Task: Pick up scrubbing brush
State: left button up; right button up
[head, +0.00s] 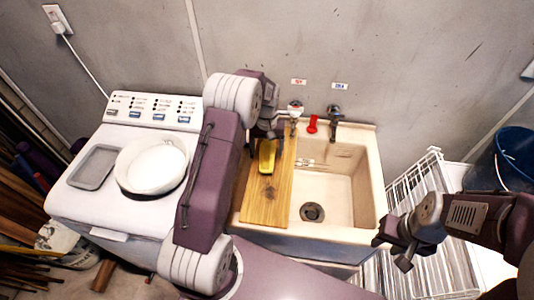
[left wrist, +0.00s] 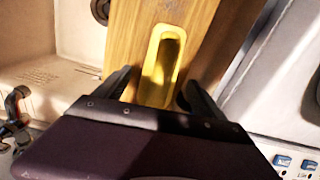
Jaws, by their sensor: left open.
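The yellow scrubbing brush (head: 267,157) lies on a wooden board at the left side of the sink. In the left wrist view the brush (left wrist: 160,66) sits between the two fingers of my left gripper (left wrist: 155,90), with a gap to each finger. That gripper is open and above the board; in the head view my left gripper (head: 268,132) is largely hidden behind its own arm. The underside of the brush is hidden. My right gripper (head: 393,243) hangs right of the sink, away from the brush, and its fingers look spread apart.
The wooden board (head: 267,207) spans the left part of the sink (head: 362,185). Taps and a red item (head: 312,123) stand along the back wall. A white bowl (head: 152,166) and grey tray (head: 93,167) sit on the washing machine at left. A white rack (head: 420,185) stands at right.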

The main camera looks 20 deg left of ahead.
pick_arm(q)
notch_tip(320, 180, down, 3)
jog(key=shift+r, duration=0.2)
jog(key=shift+w+f, duration=0.2)
jog(key=shift+f, duration=0.1)
jog(key=shift+s+r, duration=0.15)
jog(key=c, duration=1.6)
jog(key=shift+o, duration=0.2)
jog(key=shift+r, duration=0.3)
jog(key=r, duration=0.2)
jog(key=d+r+b, duration=0.1)
jog(key=r, duration=0.1)
jog(key=shift+d, duration=0.15)
jog(key=s+d+r+b, duration=0.1)
jog(key=s+d+r, duration=0.1)
jog(key=d+r, duration=0.4)
jog(key=d, duration=0.4)
jog(key=shift+s+r+b, duration=0.2)
jog(key=shift+s+b, duration=0.15)
